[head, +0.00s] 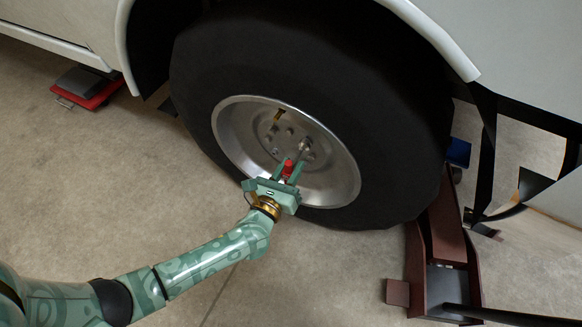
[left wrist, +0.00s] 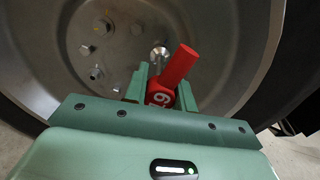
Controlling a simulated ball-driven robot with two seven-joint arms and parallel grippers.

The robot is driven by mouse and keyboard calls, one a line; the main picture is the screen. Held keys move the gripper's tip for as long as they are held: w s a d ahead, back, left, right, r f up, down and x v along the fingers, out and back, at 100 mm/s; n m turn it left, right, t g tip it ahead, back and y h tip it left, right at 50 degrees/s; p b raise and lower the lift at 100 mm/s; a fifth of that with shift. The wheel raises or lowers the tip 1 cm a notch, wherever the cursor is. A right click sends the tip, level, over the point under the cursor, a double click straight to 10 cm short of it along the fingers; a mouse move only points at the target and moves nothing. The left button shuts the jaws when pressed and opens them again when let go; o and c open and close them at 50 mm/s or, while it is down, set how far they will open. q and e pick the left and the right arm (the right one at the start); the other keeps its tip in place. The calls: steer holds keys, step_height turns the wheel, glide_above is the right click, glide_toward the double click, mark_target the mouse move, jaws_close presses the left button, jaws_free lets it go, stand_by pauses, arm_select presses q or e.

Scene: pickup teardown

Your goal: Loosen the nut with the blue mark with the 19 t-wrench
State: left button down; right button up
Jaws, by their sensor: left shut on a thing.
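My left gripper (head: 286,174) is shut on the red handle of the 19 t-wrench (head: 288,167), in front of the lower part of the wheel. In the left wrist view the t-wrench (left wrist: 179,66) shows a white "19" between the fingers (left wrist: 162,92). A metal end (left wrist: 160,51) shows beyond the fingers, towards the hub; whether it sits on a nut is unclear. Several nuts ring the hub, one lower left (left wrist: 97,73). I cannot make out a blue mark on any nut. My right gripper is not in view.
The wheel has a silver rim (head: 232,130) and a black tyre (head: 400,140). A yellowish piece (head: 279,115) shows at the hub's top. A dark red lift (head: 437,270) stands at right, and a red piece (head: 88,92) lies at upper left.

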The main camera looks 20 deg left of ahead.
arm_select(q)
steer(key=shift+s+r, duration=0.1)
steer(key=shift+s, duration=0.8)
steer(key=shift+s, duration=0.1)
steer(key=shift+s+a+p, duration=0.1)
steer(key=shift+s+p, duration=0.25)
steer(key=shift+s, duration=1.6)
